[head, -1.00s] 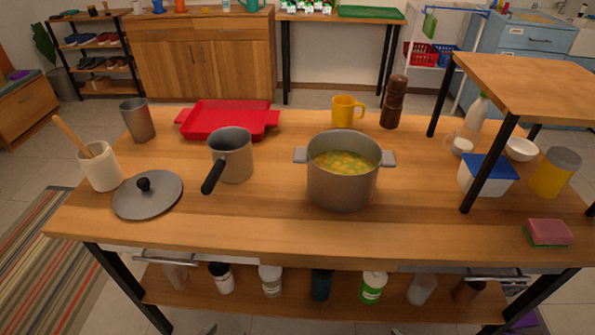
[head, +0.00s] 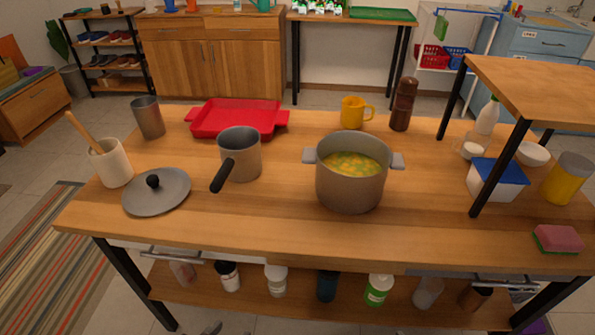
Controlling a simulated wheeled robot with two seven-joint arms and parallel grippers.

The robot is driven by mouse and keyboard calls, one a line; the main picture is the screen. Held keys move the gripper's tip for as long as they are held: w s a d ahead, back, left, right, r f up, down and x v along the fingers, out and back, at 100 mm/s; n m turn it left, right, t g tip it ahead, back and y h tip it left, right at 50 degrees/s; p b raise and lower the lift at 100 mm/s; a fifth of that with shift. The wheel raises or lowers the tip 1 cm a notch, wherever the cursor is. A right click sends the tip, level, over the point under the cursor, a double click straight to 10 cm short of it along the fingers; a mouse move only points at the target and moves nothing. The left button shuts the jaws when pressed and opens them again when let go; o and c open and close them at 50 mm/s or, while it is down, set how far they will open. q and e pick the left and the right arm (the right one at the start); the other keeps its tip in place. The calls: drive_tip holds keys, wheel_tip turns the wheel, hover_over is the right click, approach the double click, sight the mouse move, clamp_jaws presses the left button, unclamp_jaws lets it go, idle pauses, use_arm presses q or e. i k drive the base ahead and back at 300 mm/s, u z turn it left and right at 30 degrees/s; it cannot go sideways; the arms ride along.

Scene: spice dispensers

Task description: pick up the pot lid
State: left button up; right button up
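The pot lid (head: 157,193) is a flat grey disc with a round black knob (head: 152,181) on top. It lies knob up on the left front part of the wooden table (head: 255,220). The grey two-handled pot (head: 350,190) stands open at the middle of the table, with yellow-green food in it. Nothing touches the lid from above. A small grey shape at the bottom edge may be the tip of my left gripper (head: 211,328), below the tabletop and away from the lid. My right gripper is not visible.
A grey saucepan (head: 242,160) stands right of the lid, its black handle pointing toward the lid. A white crock (head: 111,165) with a wooden spoon stands just behind-left. A red tray (head: 238,118) and a grey cup (head: 148,118) are farther back.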

sight(158, 191)
drive_tip(key=z, duration=3)
drive_tip(key=k, duration=1.7)
drive_tip(key=u, duration=0.1)
